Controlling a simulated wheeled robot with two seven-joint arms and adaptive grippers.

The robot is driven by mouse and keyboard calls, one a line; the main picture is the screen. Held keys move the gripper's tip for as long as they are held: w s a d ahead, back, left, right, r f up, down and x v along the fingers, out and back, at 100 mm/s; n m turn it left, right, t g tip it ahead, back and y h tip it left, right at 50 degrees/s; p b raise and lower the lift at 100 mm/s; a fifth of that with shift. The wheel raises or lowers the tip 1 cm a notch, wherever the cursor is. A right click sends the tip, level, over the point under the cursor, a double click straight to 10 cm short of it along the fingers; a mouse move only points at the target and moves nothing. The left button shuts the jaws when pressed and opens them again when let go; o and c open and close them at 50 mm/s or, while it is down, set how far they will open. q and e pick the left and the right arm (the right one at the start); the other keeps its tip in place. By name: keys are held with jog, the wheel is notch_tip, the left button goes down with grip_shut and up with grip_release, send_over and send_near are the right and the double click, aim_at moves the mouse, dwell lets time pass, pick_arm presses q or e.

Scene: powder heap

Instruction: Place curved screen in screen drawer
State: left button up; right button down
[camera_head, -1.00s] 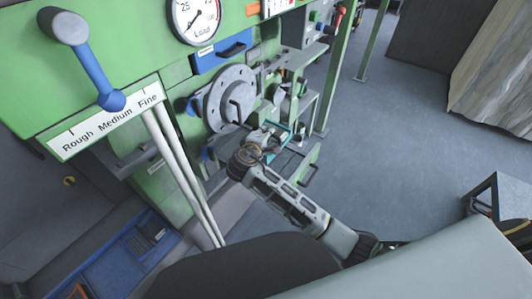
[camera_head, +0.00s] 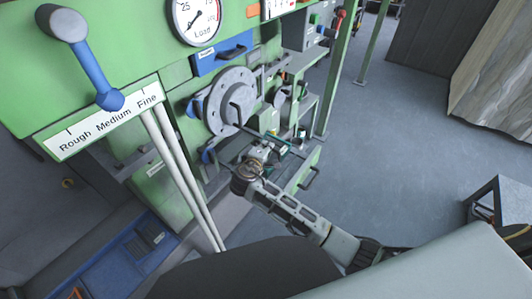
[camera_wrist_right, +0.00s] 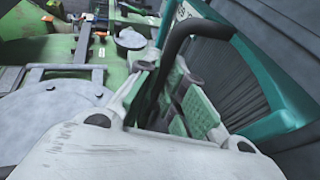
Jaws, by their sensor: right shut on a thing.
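The curved screen (camera_wrist_right: 255,85) has a teal frame, a dark ribbed face and a black bent handle (camera_wrist_right: 183,45). My right gripper (camera_wrist_right: 168,98) is shut on this handle; the green finger pads show on either side of it. In the head view the right gripper (camera_head: 268,152) holds the screen (camera_head: 278,141) in front of the green machine, below the grey round flange; the screen looks small and mostly edge-on there. A green drawer front (camera_head: 302,172) with a dark handle is just right of the gripper; I cannot tell whether it is the screen drawer. My left gripper is not in view.
The round flange (camera_head: 231,100) and its bent handle stand close above the gripper. White pipes (camera_head: 183,175) run down at the left. A blue drawer (camera_head: 221,53) is higher up.

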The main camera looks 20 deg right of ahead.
jog(key=shift+f, duration=1.1)
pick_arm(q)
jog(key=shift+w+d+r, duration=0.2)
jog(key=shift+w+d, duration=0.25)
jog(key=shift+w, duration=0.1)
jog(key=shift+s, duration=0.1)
pick_arm(e)
jog(key=shift+f, duration=0.1)
jog(key=c, duration=1.5)
grip_release()
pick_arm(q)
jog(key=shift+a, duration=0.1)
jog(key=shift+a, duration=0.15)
pick_arm(e)
jog(key=shift+f, duration=0.1)
jog(key=shift+r, duration=0.2)
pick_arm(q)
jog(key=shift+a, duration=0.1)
